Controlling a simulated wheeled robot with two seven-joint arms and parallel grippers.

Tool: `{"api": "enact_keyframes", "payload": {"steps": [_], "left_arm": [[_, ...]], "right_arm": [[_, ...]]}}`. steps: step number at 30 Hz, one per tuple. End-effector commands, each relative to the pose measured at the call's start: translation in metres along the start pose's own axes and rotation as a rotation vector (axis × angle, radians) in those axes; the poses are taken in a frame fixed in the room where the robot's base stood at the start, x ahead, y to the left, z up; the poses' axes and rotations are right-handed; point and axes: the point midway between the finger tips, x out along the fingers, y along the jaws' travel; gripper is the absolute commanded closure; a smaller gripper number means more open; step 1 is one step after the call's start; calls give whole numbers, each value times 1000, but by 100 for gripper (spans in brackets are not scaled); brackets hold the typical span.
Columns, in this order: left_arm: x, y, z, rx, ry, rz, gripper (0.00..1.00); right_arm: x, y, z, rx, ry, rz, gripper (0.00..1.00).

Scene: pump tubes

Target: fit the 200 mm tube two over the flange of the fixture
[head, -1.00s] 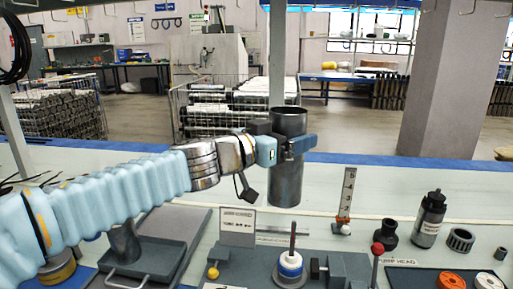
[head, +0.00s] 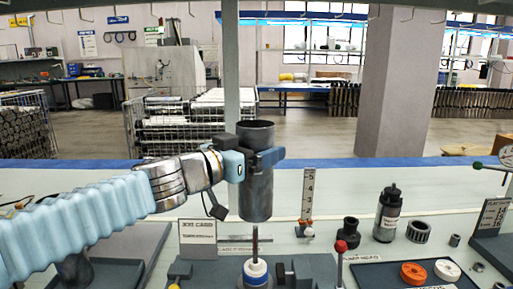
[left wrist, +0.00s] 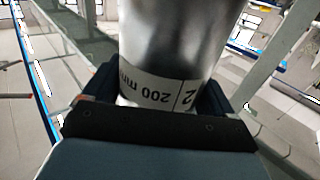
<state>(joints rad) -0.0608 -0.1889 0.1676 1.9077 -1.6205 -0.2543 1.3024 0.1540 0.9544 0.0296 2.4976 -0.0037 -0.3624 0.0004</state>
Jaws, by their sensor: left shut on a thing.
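My left gripper (head: 262,163) is shut around the upper part of a dark grey metal tube, tube two (head: 256,202), holding it upright. In the left wrist view the same tube (left wrist: 165,50) shows a label reading "200 mm" and "2" between the fingers. The fixture is below it, with a thin upright rod (head: 255,240) and a white and blue round flange (head: 256,271). The tube's lower end is in line with the rod and clearly above the flange. Whether the rod's tip is inside the tube or behind it, I cannot tell. My right gripper is not in view.
Dark clamp blocks (head: 303,268) stand beside the flange. A red-knobbed lever (head: 341,247) and a number scale (head: 308,196) are to the right. A sign card (head: 197,238) stands left.

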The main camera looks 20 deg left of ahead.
Motion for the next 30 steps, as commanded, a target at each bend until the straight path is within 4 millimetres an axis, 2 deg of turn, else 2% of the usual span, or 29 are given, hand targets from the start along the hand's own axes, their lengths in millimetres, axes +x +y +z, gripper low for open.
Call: {"api": "enact_keyframes", "payload": {"steps": [3,9,30], "left_arm": [[0,0,13,1,2,1,64],[0,0,21,0,3,1,64],[0,0,21,1,2,0,64]], "right_arm": [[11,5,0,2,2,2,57],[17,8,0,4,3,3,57],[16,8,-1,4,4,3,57]]}}
